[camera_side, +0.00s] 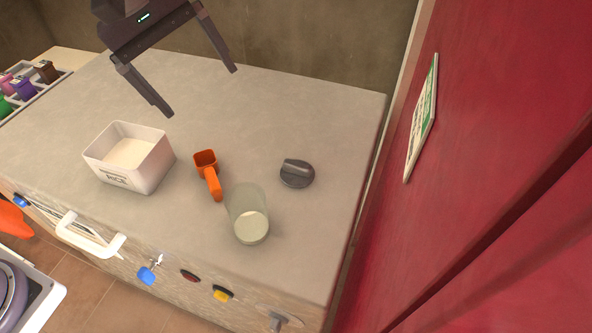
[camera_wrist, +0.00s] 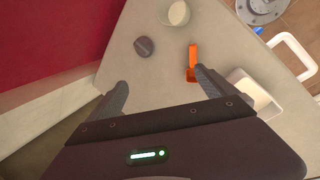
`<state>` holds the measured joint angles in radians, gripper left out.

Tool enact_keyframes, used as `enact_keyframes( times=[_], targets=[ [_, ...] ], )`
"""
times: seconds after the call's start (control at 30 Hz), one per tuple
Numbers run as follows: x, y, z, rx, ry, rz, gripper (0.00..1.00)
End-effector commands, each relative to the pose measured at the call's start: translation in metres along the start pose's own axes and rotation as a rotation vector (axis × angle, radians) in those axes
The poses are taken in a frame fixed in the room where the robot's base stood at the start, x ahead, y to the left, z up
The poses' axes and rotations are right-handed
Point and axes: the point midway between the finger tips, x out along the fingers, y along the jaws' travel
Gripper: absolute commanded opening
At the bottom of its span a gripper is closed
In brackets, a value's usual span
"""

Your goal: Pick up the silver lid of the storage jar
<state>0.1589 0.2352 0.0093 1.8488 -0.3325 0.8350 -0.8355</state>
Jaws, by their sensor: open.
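The lid (camera_side: 297,173) is a round dark grey disc with a raised grip, lying flat on the counter; in the wrist view it shows as a dark disc (camera_wrist: 144,46) ahead of the fingers. The storage jar (camera_side: 248,214) is a clear glass cylinder with pale contents, standing apart from the lid at its lower left; it also shows at the top of the wrist view (camera_wrist: 176,12). My gripper (camera_side: 196,90) is open and empty, above the counter's back part, up and left of the lid. In the wrist view its fingers (camera_wrist: 163,85) are spread wide.
An orange scoop (camera_side: 209,175) lies left of the jar. A white box of rice (camera_side: 131,157) stands further left. A rack of coloured items (camera_side: 30,82) is at the far left. A red wall (camera_side: 480,170) rises right of the counter (camera_side: 290,115), whose back middle is clear.

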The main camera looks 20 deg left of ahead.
Motion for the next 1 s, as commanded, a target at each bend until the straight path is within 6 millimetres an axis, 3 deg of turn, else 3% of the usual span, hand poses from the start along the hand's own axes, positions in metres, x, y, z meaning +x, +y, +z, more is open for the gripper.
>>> enact_keyframes(
  times=[0.03,0.1,0.2,0.3,0.8,1.0],
  targets=[
    [0.039,0.02,-0.005,-0.117,-0.047,-0.028,0.95],
    [0.091,0.045,-0.008,-0.301,-0.098,-0.058,0.95],
    [0.159,0.063,-0.007,-0.518,-0.146,-0.104,0.95],
    [0.203,0.069,-0.004,-0.658,-0.17,-0.138,0.95],
    [0.285,0.066,0.019,-0.73,-0.178,-0.157,0.95],
    [0.291,0.066,0.02,-0.729,-0.178,-0.155,0.95]
  ],
)
